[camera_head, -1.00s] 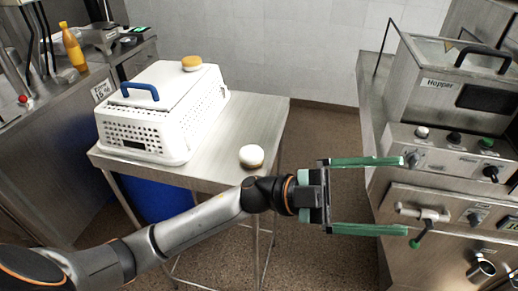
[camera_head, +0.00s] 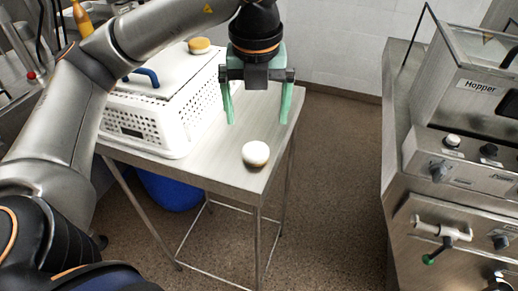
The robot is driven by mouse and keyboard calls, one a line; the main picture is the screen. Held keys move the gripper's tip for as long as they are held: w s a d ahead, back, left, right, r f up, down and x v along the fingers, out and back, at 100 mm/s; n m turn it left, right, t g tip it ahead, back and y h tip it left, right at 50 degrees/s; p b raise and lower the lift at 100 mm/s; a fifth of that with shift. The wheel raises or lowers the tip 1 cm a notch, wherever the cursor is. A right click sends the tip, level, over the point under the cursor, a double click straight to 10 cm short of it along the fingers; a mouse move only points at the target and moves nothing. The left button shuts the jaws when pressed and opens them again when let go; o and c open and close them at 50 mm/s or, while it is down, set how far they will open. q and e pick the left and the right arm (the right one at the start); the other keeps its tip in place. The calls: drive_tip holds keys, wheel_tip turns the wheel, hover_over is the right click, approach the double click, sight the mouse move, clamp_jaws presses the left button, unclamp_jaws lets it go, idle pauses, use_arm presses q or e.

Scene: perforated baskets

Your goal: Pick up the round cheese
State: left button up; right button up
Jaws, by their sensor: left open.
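The round cheese, a small white disc with a tan lower edge (camera_head: 256,154), lies on the bare right part of the steel table (camera_head: 222,170). My left gripper (camera_head: 257,118) is open and empty, its green fingers pointing down. In the picture it hangs just above the cheese, with a gap between the fingertips and the cheese. A second round item with an orange-tan top (camera_head: 200,46) sits on the lid of the white basket. My right gripper is not in view.
The white perforated basket (camera_head: 150,124) with a blue handle (camera_head: 146,77) stands on the table left of the cheese. A steel hopper machine (camera_head: 455,140) stands at the right. A blue bin (camera_head: 170,190) is under the table. The table around the cheese is clear.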

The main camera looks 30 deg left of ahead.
use_arm(q)
hover_over(255, 149)
drive_tip(key=s+d, duration=0.1)
drive_tip(key=s, duration=0.1)
drive_tip(key=f, duration=0.6)
drive_tip(key=shift+w+d+f, duration=0.15)
drive_tip(key=shift+w+f, duration=0.05)
drive_tip(key=shift+f, duration=0.2)
drive_tip(key=shift+w+a+f, duration=0.2)
drive_tip(key=shift+w+f, duration=0.05)
drive_tip(key=shift+f, duration=0.6)
drive_tip(key=shift+w+a+f, duration=0.15)
drive_tip(key=shift+w+f, duration=0.1)
drive_tip(key=shift+f, duration=0.6)
drive_tip(key=shift+w+a+f, duration=0.2)
drive_tip(key=shift+w+f, duration=0.05)
drive_tip(key=shift+f, duration=0.6)
drive_tip(key=shift+c, duration=0.2)
drive_tip(key=shift+r, duration=0.1)
drive_tip(key=c, duration=1.5)
